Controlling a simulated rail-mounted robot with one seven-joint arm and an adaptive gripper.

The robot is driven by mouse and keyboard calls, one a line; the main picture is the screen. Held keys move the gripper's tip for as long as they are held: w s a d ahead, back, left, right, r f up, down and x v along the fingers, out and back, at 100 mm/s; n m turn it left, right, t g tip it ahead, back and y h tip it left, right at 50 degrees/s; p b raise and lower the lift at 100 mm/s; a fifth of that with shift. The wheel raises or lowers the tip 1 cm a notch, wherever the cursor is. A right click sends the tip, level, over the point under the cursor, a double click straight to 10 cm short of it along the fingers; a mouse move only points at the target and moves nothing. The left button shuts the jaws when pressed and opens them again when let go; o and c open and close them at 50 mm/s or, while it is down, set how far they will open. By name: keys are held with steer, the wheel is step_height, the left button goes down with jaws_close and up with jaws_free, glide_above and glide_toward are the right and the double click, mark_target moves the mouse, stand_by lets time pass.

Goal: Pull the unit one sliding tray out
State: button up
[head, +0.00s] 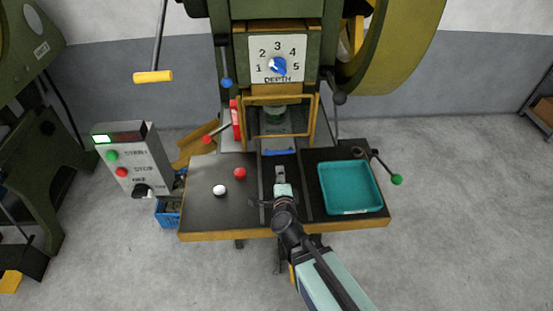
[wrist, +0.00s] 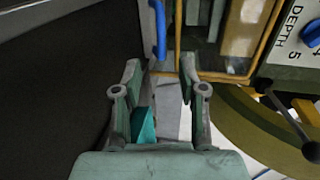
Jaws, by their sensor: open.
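The sliding tray of the press shows its blue front handle (head: 280,152) at the near end of the press opening, in the middle of the black table. In the wrist view the blue handle (wrist: 160,30) lies beyond my fingertips, roughly between their lines. My gripper (head: 280,172) is over the central channel of the table, on the near side of the handle. In the wrist view my gripper (wrist: 159,70) is open, with nothing between the fingers. The fingers appear apart from the handle. The rest of the tray is mostly hidden inside the press.
A yellow guard frame (head: 279,98) surrounds the press opening. A teal bin (head: 349,187) stands right of the channel. A red button (head: 240,173) and a white button (head: 219,190) are on the left. A green-knobbed lever (head: 397,180) is at the right edge.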

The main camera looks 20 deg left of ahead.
mark_target(276, 152)
steer(key=shift+w+a+f+b, duration=0.25)
steer(key=shift+w+b, duration=0.3)
steer(key=shift+b, duration=0.5)
steer(key=shift+w+a+f+b, duration=0.15)
steer(key=shift+w+f+b, duration=0.25)
steer(key=shift+b, duration=0.65)
steer(key=shift+w+a+r+b, duration=0.1)
steer(key=shift+w+a+b, duration=0.2)
steer(key=shift+w+b, duration=0.45)
steer(key=x, duration=1.1)
steer(key=shift+r, duration=0.15)
steer(key=shift+s, duration=0.1)
jaws_close()
